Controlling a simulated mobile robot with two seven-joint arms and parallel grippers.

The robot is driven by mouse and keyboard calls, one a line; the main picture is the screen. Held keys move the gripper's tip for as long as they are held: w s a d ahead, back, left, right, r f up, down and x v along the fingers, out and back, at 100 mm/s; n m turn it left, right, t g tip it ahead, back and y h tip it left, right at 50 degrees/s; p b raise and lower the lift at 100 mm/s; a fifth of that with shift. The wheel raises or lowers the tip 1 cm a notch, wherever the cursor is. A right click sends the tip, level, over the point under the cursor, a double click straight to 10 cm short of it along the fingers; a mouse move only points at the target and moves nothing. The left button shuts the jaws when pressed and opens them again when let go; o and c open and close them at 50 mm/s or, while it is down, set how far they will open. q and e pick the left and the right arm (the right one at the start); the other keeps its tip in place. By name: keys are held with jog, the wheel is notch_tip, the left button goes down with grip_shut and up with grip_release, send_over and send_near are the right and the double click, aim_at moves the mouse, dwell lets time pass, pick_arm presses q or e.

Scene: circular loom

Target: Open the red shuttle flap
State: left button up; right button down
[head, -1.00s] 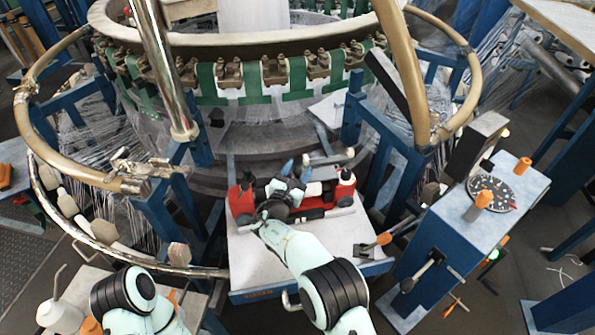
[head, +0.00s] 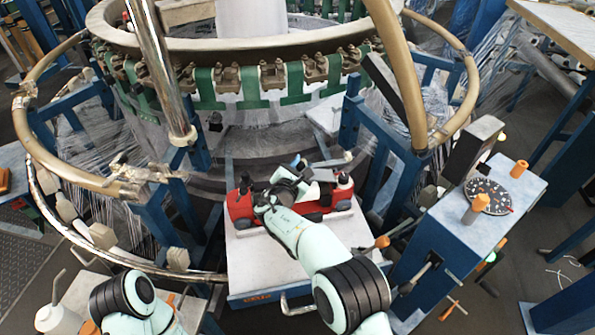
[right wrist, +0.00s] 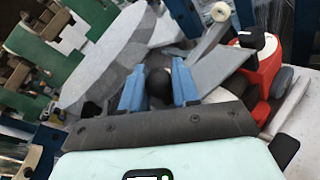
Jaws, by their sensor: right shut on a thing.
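The red shuttle (head: 240,205) sits on the pale table in front of the ring loom, and its right part shows in the right wrist view (right wrist: 262,68). My right gripper (head: 299,162) reaches over the shuttle's middle and hides part of it. Its blue fingers (right wrist: 160,78) are shut on a round black knob (right wrist: 160,90). A flat grey panel (right wrist: 217,68), seemingly the flap, stands tilted beside the fingers; its exact join to the knob is hidden. Only the upper part of my left arm shows; its gripper is out of view.
The pale table (head: 255,262) has bare room in front of the shuttle. A blue control box (head: 470,235) with orange knobs stands to the right. Blue posts and the metal ring rail (head: 80,232) flank the table. The loom ring (head: 240,45) is behind.

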aim_at(318, 174)
jog(key=d+r+m+y, duration=0.1)
jog(key=d+r+m+g+y+p, duration=0.1)
jog(key=d+r, duration=0.1)
jog(key=w+d+r+m+g+y, duration=0.1)
jog(key=d+r+m, duration=0.1)
jog(key=shift+d+p, duration=0.15)
jog(key=shift+p, duration=0.25)
jog(key=w+d+m+g+y+p, duration=0.1)
jog(key=d+m+y+p, duration=0.2)
jog(key=d+p, duration=0.2)
jog(key=shift+w+d+g, duration=0.3)
jog(key=shift+w+d, duration=0.1)
jog(key=shift+d, duration=1.6)
